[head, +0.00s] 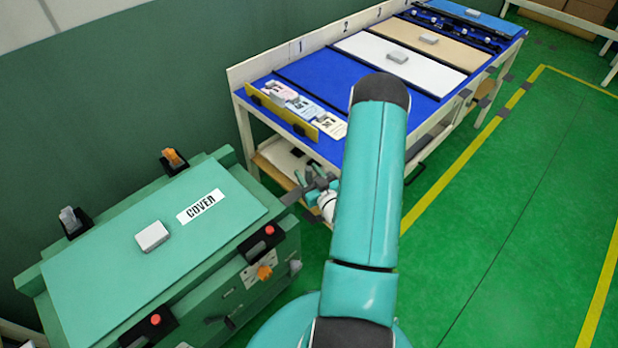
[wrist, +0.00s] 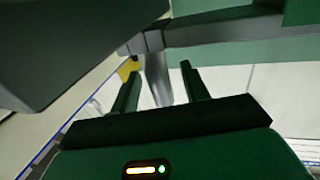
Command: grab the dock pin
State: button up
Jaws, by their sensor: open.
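My gripper (head: 312,184) is at the right end of the green machine, in the gap before the blue-topped table, partly hidden by my arm in the head view. In the wrist view my gripper (wrist: 160,70) is open, with its two dark green fingers apart. A grey tapered rod (wrist: 157,80), which looks like the dock pin, shows between the fingertips beneath a grey bar (wrist: 220,30). Nothing is clamped. Whether the rod lies between the fingers or beyond them I cannot tell. I cannot make the pin out in the head view.
The green machine (head: 110,275) has a cover panel (head: 100,262), red buttons and an orange knob (head: 264,272). The table (head: 430,105) carries cards and panels. A green wall stands behind. Open green floor (head: 500,220) lies at right.

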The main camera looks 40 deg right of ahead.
jog(key=shift+c, duration=0.5)
grip_shut()
jog(key=shift+r, duration=0.15)
notch_tip(320, 180, up, 10)
jog(key=shift+f, duration=0.15)
